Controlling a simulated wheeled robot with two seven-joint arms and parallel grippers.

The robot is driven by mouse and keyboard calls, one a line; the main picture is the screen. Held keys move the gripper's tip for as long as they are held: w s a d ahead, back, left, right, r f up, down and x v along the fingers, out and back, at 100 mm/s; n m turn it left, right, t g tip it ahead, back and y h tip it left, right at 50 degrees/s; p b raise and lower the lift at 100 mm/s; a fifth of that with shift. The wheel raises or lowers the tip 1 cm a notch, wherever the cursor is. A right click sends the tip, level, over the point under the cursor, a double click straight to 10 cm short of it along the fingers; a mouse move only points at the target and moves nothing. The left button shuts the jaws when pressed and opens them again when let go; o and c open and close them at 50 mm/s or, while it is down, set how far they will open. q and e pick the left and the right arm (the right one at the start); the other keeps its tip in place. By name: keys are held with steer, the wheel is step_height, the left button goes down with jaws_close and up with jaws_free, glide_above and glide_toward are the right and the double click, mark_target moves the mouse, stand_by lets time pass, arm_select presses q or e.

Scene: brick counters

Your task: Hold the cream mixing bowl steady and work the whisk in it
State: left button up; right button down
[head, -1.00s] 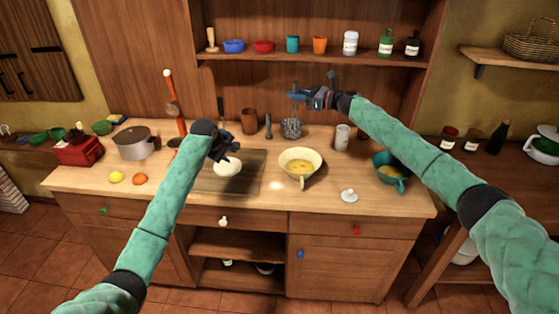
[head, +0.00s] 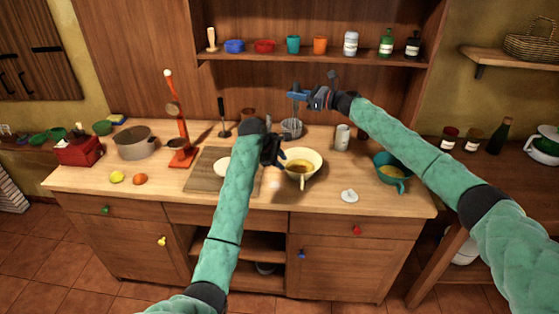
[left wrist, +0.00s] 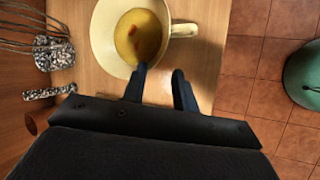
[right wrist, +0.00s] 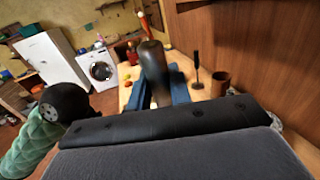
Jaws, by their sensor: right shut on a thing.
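The cream mixing bowl (head: 314,172) stands on the counter with yellow liquid in it, its handle toward the front. It also shows in the left wrist view (left wrist: 104,42). My left gripper (head: 280,154) is at the bowl's left side. In the left wrist view its fingers (left wrist: 159,84) are apart and empty, close to the rim and handle; I cannot tell whether they touch. My right gripper (head: 302,96) is shut on the dark handle of the whisk (right wrist: 153,68), behind and above the bowl. The whisk's wires (left wrist: 18,28) hang outside the bowl, in front of a speckled mortar.
The mortar (left wrist: 55,54) and a brown cup (right wrist: 220,82) stand behind the bowl. A teal bowl (head: 396,180) and a white lid (head: 349,196) are to its right. A board (head: 200,180) with a white round thing lies left, partly behind my left arm.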

arm_select(q)
steer(key=x, duration=1.1)
steer(key=shift+w+d+f, duration=0.1)
steer(key=shift+d+f, duration=0.05)
steer(key=shift+f, duration=0.05)
jaws_close()
arm_select(e)
glide_above(299, 133)
steer(key=d, duration=0.1)
steer(key=shift+f, duration=2.15)
steer(key=shift+s+d+f, duration=0.1)
steer(key=shift+d+f, duration=0.05)
steer(key=shift+f, duration=5.45)
